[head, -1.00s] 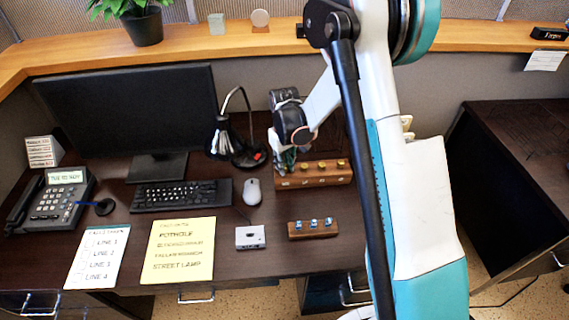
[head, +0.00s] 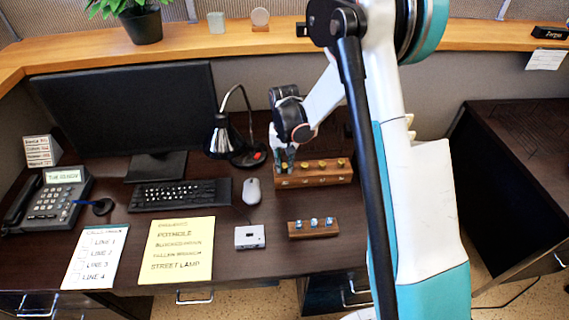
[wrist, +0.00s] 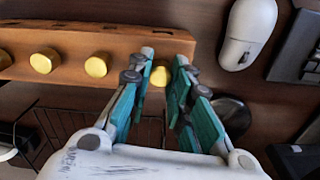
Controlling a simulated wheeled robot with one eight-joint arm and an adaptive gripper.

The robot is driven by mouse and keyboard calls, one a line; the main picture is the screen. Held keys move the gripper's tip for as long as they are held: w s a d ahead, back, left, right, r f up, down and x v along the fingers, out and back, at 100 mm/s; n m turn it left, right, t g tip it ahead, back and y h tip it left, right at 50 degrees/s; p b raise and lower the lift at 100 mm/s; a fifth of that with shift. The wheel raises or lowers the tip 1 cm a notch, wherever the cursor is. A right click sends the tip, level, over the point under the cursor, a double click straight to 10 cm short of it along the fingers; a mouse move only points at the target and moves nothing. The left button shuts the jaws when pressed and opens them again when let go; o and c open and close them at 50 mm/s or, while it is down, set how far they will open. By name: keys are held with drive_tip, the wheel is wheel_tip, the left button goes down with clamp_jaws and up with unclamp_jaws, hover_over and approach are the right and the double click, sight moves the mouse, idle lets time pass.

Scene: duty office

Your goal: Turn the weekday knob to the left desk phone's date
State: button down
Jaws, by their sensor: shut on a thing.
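A wooden block (head: 325,174) with a row of brass knobs stands at the back of the desk, right of the lamp. My gripper (head: 284,163) reaches down onto its left end. In the wrist view its teal fingers are closed on either side of the end brass knob (wrist: 160,75), partly hidden between them. Other brass knobs (wrist: 96,66) of the row are free. The block's labels are too small to read. The desk phone (head: 47,203) is at the far left; its lit screen (head: 64,176) starts with "TUE", and the rest is hard to read.
A smaller wooden block (head: 313,228) with blue-white knobs lies in front. A mouse (head: 251,191), keyboard (head: 181,194), lamp (head: 221,137), monitor (head: 130,110) and small white box (head: 250,237) are nearby. Two paper sheets lie at the front left.

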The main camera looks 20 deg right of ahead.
sight(285, 165)
drive_tip(key=shift+m, duration=1)
drive_tip(key=c, duration=1.4)
unclamp_jaws()
drive_tip(key=shift+c, duration=0.2)
wheel_tip(285, 165, up, 12)
drive_tip(key=shift+r, duration=0.1)
